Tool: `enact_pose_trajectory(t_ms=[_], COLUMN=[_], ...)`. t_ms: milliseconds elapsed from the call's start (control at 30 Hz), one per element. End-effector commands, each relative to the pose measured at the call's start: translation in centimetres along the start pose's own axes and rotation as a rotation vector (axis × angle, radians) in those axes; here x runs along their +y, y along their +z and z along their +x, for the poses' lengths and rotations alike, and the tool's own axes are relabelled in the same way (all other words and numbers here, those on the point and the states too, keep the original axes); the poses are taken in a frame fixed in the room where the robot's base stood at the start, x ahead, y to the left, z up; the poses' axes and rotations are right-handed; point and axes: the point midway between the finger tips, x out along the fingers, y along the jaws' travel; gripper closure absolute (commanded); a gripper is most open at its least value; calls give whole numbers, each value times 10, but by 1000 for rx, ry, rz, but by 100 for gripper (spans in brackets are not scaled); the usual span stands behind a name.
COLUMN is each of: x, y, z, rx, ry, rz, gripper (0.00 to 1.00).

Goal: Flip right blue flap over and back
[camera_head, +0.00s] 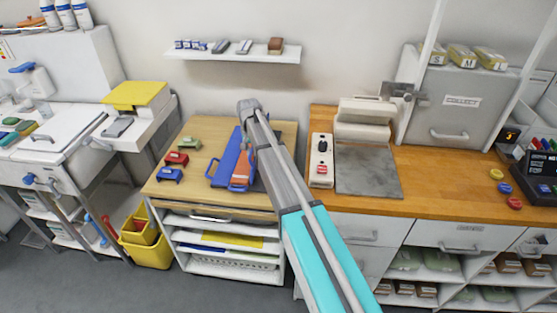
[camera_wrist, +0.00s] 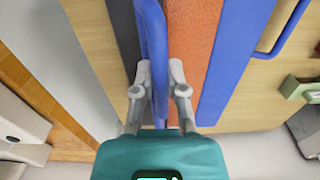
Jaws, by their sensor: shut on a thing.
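The blue fixture (camera_head: 226,162) lies on the wooden top, with a rust-orange strip (camera_head: 240,174) along it. In the wrist view, a blue flap (camera_wrist: 152,35) stands edge-on beside the rust-orange strip (camera_wrist: 192,50). My gripper (camera_wrist: 160,85) is shut on this flap, one finger on each side of its edge. A flat blue strip (camera_wrist: 234,60) lies on the other side of the orange one. A dark grey strip (camera_wrist: 122,35) shows on the flap's far side. In the head view my arm hides the gripper and most of the fixture's right side.
Small green (camera_head: 188,142), red (camera_head: 177,158) and blue (camera_head: 170,174) blocks sit left of the fixture. A press with a grey plate (camera_head: 367,172) and a white switch box (camera_head: 321,160) stand to the right. A wall shelf (camera_head: 235,56) hangs behind.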

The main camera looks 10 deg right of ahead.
Motion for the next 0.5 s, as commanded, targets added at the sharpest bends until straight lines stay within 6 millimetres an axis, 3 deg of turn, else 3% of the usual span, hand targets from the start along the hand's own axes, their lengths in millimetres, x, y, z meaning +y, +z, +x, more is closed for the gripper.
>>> enact_pose_trajectory(t_ms=[500], x=[23], y=[-1], z=[4], rx=[1], ry=[0], rz=[0], gripper=[100])
